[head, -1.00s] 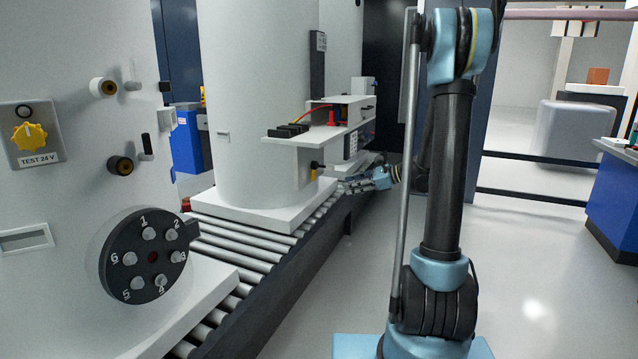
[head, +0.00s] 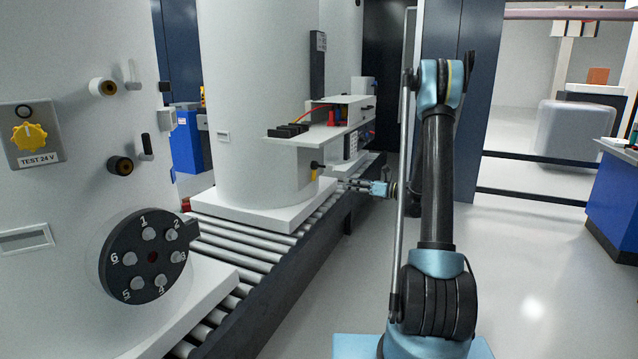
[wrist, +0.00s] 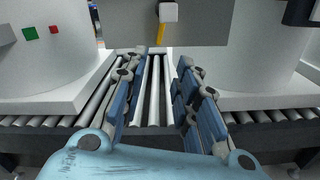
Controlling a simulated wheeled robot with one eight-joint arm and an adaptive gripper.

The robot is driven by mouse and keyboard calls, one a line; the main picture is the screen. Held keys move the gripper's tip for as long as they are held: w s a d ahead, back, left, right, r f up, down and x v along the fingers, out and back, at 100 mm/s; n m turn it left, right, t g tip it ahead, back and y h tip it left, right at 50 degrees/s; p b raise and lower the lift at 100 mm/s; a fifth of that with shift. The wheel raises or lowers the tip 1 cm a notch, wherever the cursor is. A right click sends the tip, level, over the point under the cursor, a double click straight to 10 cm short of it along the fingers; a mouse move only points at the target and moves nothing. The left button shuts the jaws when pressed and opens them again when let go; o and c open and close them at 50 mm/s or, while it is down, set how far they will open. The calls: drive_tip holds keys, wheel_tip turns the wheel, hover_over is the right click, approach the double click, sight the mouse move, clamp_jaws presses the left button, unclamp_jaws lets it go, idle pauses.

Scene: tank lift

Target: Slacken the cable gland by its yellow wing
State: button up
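The cable gland (head: 318,165) is a small dark fitting under the grey shelf on the side of the middle tank. Its yellow wing (head: 314,175) points down below it. In the wrist view the yellow wing (wrist: 162,34) hangs beneath a pale square end, ahead of my fingers and above the gap between them. My gripper (head: 340,183) is to the right of the wing and slightly lower in the head view, apart from it. In the wrist view my gripper (wrist: 163,62) has its two blue-padded fingers spread, with only rollers visible between them.
The grey shelf (head: 318,138) juts out above the gland, carrying black blocks and a red part. The roller conveyor (wrist: 152,100) runs below my fingers. White tank bases (wrist: 255,98) stand on either side. Open floor (head: 530,260) lies to the right.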

sight(315, 171)
drive_tip(key=x, duration=1.4)
drive_tip(key=shift+a, duration=0.3)
clamp_jaws()
